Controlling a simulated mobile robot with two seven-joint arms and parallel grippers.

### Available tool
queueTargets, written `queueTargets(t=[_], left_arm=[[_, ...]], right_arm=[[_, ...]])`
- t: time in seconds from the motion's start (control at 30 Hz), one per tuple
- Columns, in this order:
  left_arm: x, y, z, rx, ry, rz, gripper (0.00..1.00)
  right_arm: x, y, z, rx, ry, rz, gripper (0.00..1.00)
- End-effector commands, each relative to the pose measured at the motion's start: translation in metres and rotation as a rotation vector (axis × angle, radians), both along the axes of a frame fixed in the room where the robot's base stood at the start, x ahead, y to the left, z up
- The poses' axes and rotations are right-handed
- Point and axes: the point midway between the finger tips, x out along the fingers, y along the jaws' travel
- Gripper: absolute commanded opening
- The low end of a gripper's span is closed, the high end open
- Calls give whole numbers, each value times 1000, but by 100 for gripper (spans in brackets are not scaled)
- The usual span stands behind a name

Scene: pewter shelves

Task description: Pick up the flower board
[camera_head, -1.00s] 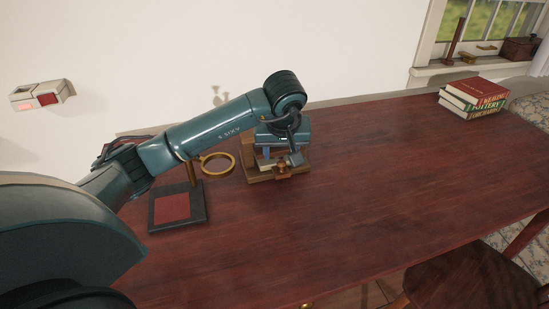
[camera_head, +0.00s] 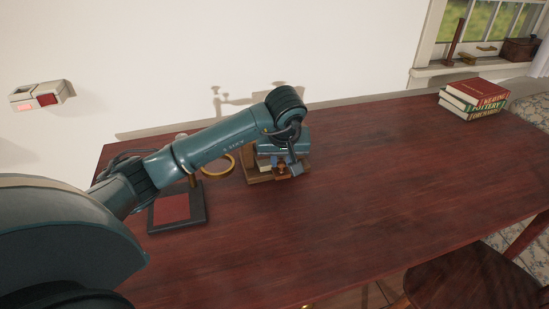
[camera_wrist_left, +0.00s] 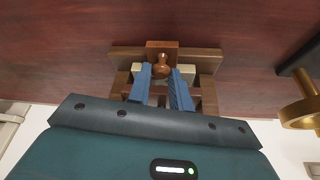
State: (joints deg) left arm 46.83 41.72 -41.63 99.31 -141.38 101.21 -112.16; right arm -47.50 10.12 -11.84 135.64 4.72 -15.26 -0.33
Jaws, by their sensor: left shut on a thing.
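The flower board appears to be the wooden piece with a round brown knob (camera_wrist_left: 161,68) in the left wrist view. It sits in a small wooden frame (camera_wrist_left: 208,54) with cream layers at its sides. In the head view the frame (camera_head: 252,178) stands on the table, partly hidden by my arm. My left gripper (camera_head: 282,166) reaches down over it. In the left wrist view its two blue fingers (camera_wrist_left: 160,76) are closed on either side of the knob. Whether the board is lifted cannot be told. My right gripper is not in view.
A brass ring (camera_head: 218,165) on a stand with a black and red base (camera_head: 177,208) is close left of the frame. Stacked books (camera_head: 474,97) lie at the far right of the dark red table (camera_head: 370,180). A chair (camera_head: 470,275) is in front. The table's middle is clear.

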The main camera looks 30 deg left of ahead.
Motion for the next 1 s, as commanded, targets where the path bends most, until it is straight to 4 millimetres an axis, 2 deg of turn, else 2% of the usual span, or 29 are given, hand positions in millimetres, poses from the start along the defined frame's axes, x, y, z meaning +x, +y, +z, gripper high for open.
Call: queueTargets(t=[0.37, 0.57, 0.77, 1.0], left_arm=[[0, 0, 2, 1, -2, 1, 0], [1, 0, 18, 1, -4, 1, 0], [-22, -27, 16, 2, -1, -6, 0], [-57, -68, 16, 0, -2, -7, 0]], right_arm=[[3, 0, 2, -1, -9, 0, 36], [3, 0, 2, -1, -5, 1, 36], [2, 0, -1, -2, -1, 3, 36], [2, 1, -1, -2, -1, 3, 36]])
